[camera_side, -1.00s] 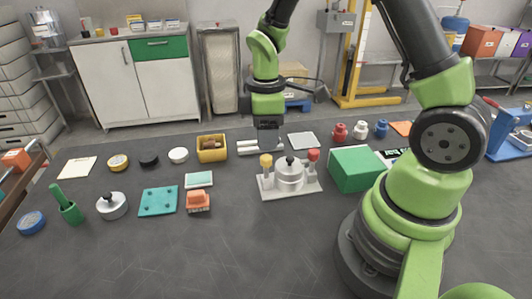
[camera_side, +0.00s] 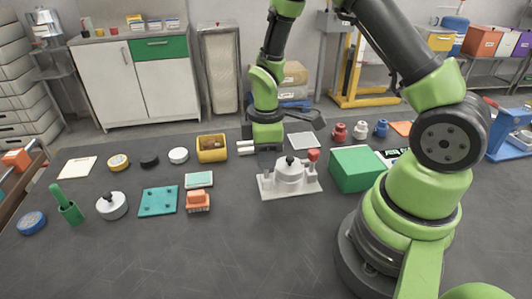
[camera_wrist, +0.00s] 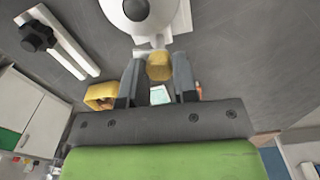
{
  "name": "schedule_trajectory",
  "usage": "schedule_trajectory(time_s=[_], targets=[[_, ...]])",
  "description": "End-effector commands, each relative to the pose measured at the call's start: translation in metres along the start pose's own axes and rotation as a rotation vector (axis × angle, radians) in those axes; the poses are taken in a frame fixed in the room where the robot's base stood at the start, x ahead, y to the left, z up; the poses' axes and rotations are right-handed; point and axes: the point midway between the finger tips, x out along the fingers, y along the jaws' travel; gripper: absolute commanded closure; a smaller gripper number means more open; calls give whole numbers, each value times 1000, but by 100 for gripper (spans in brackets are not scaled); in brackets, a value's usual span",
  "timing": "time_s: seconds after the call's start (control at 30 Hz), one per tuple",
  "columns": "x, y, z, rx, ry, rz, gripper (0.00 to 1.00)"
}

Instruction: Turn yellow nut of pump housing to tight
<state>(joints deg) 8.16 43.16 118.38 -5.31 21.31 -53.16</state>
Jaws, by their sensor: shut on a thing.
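The pump housing (camera_side: 290,185) is a grey-white base with a round body and a black knob, standing on the table. Its red nut (camera_side: 313,155) is on the right post. The yellow nut (camera_wrist: 159,66) shows in the wrist view between my two fingers, beside the round white body (camera_wrist: 145,18). My gripper (camera_wrist: 157,72) is shut on the yellow nut. In the side view my gripper (camera_side: 266,161) is down at the left post of the housing and hides the yellow nut.
A green box (camera_side: 355,168) stands close to the right of the housing. An orange brush-like block (camera_side: 198,200) and a small teal-and-white pad (camera_side: 199,180) lie to the left. A yellow bin (camera_side: 212,148) is behind left. The front of the table is clear.

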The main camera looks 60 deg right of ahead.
Motion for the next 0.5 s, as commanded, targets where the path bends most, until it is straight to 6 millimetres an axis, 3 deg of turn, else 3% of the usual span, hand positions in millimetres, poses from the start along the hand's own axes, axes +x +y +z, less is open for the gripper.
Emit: schedule_trajectory(time_s=[0.27, 0.5], targets=[[0, 0, 0, 42, 0, 0, 97], [0, 0, 0, 184, -1, 0, 97]])
